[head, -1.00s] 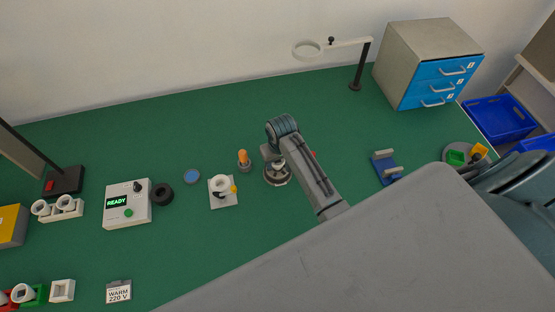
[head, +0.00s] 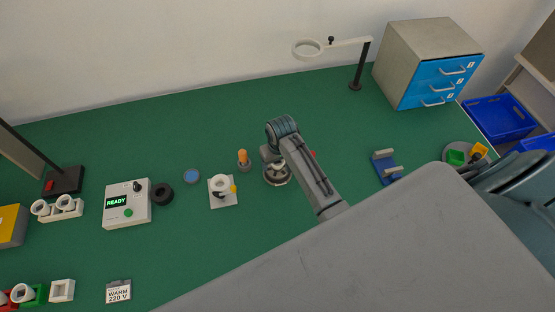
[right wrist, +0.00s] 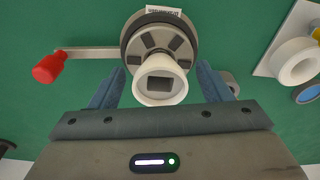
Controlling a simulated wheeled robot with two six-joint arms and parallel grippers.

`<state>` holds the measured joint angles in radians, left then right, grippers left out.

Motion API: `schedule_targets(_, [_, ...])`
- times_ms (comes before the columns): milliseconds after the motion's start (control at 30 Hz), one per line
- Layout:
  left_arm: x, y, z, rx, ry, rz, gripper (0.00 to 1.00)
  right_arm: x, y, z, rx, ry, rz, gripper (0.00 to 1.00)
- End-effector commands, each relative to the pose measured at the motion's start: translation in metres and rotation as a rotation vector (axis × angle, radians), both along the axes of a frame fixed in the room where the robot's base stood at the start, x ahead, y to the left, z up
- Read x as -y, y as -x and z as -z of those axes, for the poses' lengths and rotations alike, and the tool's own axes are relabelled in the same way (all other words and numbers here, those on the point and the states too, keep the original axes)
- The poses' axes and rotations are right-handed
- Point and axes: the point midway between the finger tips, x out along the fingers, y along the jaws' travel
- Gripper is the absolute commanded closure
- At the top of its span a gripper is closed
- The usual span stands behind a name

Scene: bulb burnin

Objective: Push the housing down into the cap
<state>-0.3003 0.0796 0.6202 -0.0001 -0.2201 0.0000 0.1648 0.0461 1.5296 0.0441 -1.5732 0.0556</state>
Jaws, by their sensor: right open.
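The white housing (right wrist: 160,80), a flared piece with a square dark opening, stands at the middle of a round grey holder with a dark rim (right wrist: 130,42) in the right wrist view. The cap cannot be made out separately; the housing covers the holder's middle. My right gripper (right wrist: 163,84) is open, with one blue-grey finger on each side of the housing and green showing beside them. In the head view the right gripper (head: 268,152) is over the round holder (head: 277,176), and my arm hides part of it. My left gripper is not in view.
A red-knobbed lever (right wrist: 48,68) sticks out beside the holder. Left of it stand an orange-topped piece (head: 243,159) and a white plate with a ring (head: 223,190). A blue cradle (head: 386,168) is at right. Bare green table lies in front.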

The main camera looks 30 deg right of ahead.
Motion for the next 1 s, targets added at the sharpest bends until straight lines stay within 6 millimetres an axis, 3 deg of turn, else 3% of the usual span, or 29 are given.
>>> schedule_targets(167, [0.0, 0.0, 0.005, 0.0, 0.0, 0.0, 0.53, 0.0, 0.001, -0.012, 0.003, 0.0, 0.0, 0.28])
schedule_targets(600, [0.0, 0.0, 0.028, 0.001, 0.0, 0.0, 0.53, 0.0, 0.01, -0.092, 0.004, 0.001, 0.0, 0.28])
schedule_targets(800, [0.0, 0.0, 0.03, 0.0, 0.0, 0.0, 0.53, 0.0, 0.013, -0.106, 0.001, 0.001, 0.0, 0.28])
schedule_targets(1000, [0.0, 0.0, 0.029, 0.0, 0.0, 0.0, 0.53, 0.0, 0.013, -0.107, 0.0, 0.0, 0.0, 0.28])
